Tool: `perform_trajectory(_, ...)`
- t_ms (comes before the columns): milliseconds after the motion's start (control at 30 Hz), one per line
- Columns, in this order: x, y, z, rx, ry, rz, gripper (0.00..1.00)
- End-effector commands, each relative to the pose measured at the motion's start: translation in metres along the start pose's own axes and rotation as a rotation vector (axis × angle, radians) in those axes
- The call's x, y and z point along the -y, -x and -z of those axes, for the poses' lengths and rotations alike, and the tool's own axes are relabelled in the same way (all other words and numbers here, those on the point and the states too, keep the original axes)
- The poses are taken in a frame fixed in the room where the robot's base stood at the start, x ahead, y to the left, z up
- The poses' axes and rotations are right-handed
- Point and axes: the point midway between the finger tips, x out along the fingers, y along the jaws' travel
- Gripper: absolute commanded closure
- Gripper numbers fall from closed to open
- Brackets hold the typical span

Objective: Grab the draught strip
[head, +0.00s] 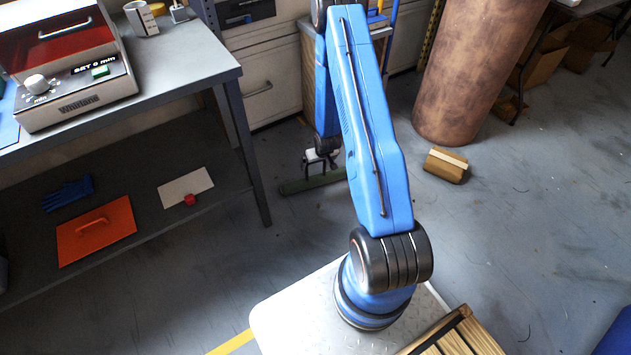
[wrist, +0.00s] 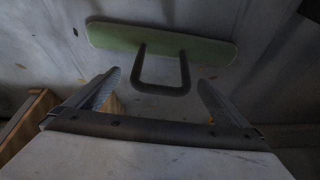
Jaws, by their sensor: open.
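The draught strip appears to be the long green piece (head: 313,183) lying on the floor below my arm. In the wrist view the green strip (wrist: 205,47) has rounded ends and a dark U-shaped handle (wrist: 162,89) that extends towards me. My gripper (wrist: 160,79) is open, with one finger to the left of the handle and one to the right, apart from it. In the head view my gripper (head: 321,164) is just above the strip, and its jaws partly hide the handle.
A grey workbench (head: 190,78) with a lower shelf stands to the left, its leg near the strip. White drawers (head: 272,88) stand behind. A brown drum (head: 478,70) and a small brown block (head: 446,165) are to the right. The floor right of my arm is mostly clear.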

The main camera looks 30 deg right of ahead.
Motion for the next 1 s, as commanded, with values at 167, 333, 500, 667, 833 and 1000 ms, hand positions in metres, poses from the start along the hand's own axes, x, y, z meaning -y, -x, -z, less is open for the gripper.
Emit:
perform_trajectory(167,0.001,-0.007,0.0,0.0,0.0,0.0,0.0)
perform_trajectory(333,0.003,-0.027,0.0,0.001,0.0,0.0,0.0)
perform_trajectory(500,0.003,-0.047,0.001,0.0,0.001,0.0,0.0)
perform_trajectory(667,0.003,-0.053,0.001,0.0,0.001,0.0,0.0)
perform_trajectory(833,0.003,-0.052,0.001,0.0,0.0,0.0,0.07)
perform_trajectory(1000,0.003,-0.052,0.001,0.0,0.0,0.0,0.48)
